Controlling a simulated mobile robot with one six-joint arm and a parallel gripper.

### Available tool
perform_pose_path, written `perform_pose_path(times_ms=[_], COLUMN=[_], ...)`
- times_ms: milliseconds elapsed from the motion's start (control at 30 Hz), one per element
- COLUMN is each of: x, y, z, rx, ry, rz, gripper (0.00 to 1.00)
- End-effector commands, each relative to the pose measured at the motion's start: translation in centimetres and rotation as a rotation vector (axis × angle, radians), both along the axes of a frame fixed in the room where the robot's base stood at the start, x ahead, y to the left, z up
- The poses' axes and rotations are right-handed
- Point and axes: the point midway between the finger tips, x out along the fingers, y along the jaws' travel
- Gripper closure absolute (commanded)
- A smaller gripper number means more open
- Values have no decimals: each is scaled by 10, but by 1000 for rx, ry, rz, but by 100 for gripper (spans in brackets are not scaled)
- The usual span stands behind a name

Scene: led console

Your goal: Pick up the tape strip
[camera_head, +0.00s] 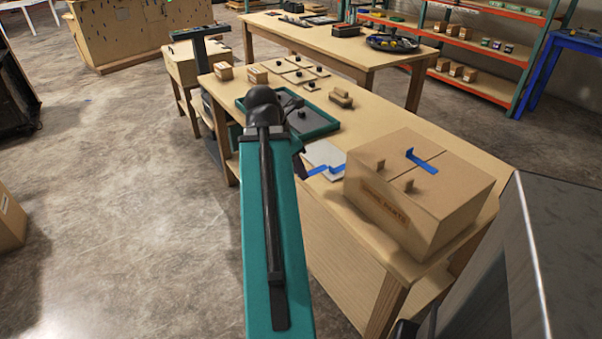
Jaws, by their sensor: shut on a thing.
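A bent blue tape strip (336,168) shows at the pale sheet (325,153) near the table's front edge, left of the cardboard box. Its left part runs toward my teal arm, where the view is blocked. Whether it lies flat or is lifted there, I cannot tell. Another blue tape strip (422,161) is on top of the cardboard box (400,215), by the lid seam. My arm rises through the middle of the picture to a dark joint. My gripper cannot be made out; my arm may hide it, so its hold on anything is not visible.
The wooden table (400,120) also bears a teal tray (318,127) with dark knobbed pieces, small blocks (341,98) and several flat knobbed plates. The box stands close to the table's front right. Bare tabletop lies behind the box. Open floor (130,200) is at the left.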

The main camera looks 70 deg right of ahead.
Motion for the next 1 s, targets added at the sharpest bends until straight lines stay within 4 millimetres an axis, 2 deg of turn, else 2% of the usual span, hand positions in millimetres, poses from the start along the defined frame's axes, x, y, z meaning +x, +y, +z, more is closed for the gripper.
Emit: perform_pose_path(times_ms=[33,467,1000], x=[0,-2,-2], y=[1,9,10], z=[-5,-1,0], rx=[-1,1,1], ry=[0,-2,-2], rz=[0,-1,0], gripper=[100,100,100])
